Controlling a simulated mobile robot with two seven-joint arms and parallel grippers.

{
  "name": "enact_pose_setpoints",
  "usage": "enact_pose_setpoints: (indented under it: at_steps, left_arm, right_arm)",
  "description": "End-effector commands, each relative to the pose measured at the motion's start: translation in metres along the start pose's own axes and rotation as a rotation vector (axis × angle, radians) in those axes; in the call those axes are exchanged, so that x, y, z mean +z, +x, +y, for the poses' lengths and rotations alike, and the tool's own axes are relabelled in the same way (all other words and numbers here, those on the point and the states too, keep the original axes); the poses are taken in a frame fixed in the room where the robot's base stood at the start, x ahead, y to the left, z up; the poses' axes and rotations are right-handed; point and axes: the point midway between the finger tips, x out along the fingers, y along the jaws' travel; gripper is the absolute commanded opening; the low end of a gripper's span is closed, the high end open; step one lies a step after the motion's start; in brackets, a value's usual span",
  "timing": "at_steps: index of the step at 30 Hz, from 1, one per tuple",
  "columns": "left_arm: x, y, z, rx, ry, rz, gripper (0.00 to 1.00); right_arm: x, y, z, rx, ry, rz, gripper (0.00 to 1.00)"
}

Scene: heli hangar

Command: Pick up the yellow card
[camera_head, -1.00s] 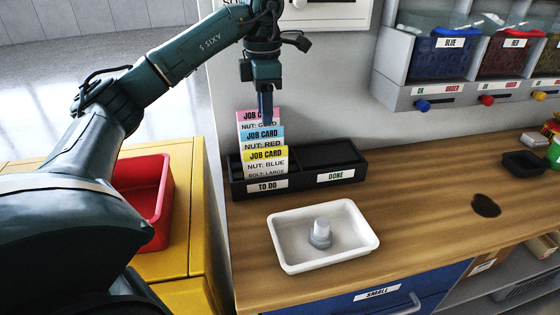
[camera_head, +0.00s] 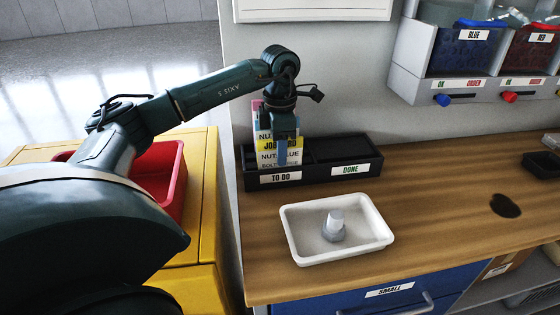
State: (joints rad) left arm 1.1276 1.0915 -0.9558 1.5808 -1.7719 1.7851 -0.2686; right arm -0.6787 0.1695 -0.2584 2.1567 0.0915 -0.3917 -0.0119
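The yellow card (camera_head: 269,145) stands in the TO DO slot of the black card holder (camera_head: 315,174), in front of the blue and pink cards. It reads JOB CARD, NUT: BLUE. My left gripper (camera_head: 283,160) points down in front of the yellow card and overlaps its right part. I cannot tell whether its fingers are open or touch the card. The blue and pink cards are mostly hidden behind the gripper and the yellow card. My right gripper is not in view.
A white tray (camera_head: 295,237) with a grey bolt (camera_head: 333,225) stands on the wooden bench (camera_head: 440,205) in front of the holder. The DONE slot (camera_head: 345,150) is empty. Blue and red bins hang upper right. A red bin (camera_head: 170,185) sits on the yellow cabinet at left.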

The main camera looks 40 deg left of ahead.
Motion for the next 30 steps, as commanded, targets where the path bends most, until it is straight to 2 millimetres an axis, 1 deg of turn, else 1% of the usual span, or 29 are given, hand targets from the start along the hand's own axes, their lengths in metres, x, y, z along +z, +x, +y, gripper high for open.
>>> enact_pose_setpoints:
  at_steps: [7,19,30]
  left_arm:
    - [-0.0002,0.0014,0.0001,0.001,0.000,0.000,0.34]
    - [0.0000,0.0010,0.0001,0.001,0.000,0.000,0.01]
    - [0.0001,0.0005,0.0001,0.001,0.000,-0.001,0.00]
  right_arm:
    - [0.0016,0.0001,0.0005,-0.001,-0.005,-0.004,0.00]
    - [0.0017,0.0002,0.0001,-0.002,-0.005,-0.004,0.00]
    - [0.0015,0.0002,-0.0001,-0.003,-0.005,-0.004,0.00]
